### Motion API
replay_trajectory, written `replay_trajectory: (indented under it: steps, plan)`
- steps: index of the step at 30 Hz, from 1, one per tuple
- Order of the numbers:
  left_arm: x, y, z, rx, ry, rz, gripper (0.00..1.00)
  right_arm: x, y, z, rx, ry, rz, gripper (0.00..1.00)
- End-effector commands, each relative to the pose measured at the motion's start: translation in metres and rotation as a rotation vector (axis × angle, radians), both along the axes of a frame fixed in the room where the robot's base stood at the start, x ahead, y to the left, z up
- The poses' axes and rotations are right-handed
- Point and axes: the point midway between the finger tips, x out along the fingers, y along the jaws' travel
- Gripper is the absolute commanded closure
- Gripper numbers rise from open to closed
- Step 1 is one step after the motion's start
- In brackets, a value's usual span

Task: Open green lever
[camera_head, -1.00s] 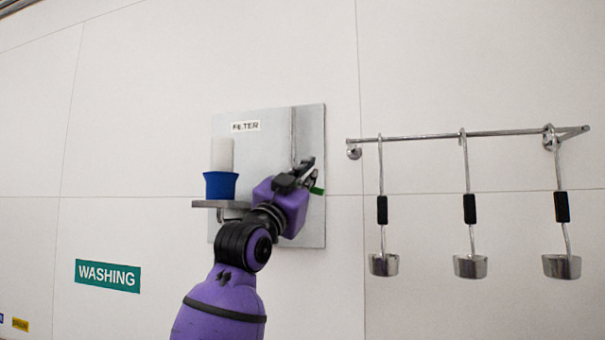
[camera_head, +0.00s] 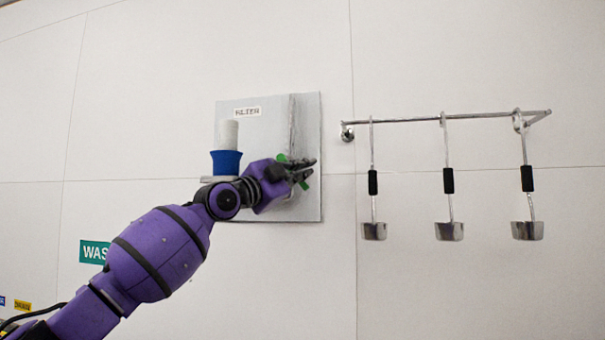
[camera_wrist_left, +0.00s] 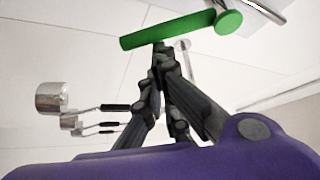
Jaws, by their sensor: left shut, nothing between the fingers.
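The green lever (camera_wrist_left: 175,30) crosses the top of the left wrist view, with a round green end at its right. In the head view only small green parts of the lever (camera_head: 282,158) show around my gripper, in front of the grey filter panel (camera_head: 262,140). My left gripper (camera_head: 309,168) is at the lever, shut and empty. In the left wrist view its fingertips (camera_wrist_left: 160,50) are together just below the lever's bar; I cannot tell whether they touch it. My right gripper is not in view.
A blue cup (camera_head: 226,163) with a white cylinder (camera_head: 229,133) stands on a small shelf at the panel's left. A metal rail (camera_head: 440,118) with three hanging ladles (camera_head: 448,182) is on the wall to the right. A green washing sign (camera_head: 93,251) is partly behind my arm.

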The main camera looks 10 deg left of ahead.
Motion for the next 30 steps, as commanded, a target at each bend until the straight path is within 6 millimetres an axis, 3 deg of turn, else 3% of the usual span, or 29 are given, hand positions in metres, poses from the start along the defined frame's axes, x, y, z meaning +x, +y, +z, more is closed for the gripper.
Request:
replay_trajectory:
  steps: [18, 30]
  plan:
    - [0.0, 0.019, -0.023, 0.498, -0.018, -0.002, 1.0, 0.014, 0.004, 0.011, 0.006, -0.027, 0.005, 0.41]
    - [0.001, 0.028, -0.03, 0.503, -0.017, -0.002, 1.0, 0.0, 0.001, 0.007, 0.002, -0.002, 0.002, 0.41]
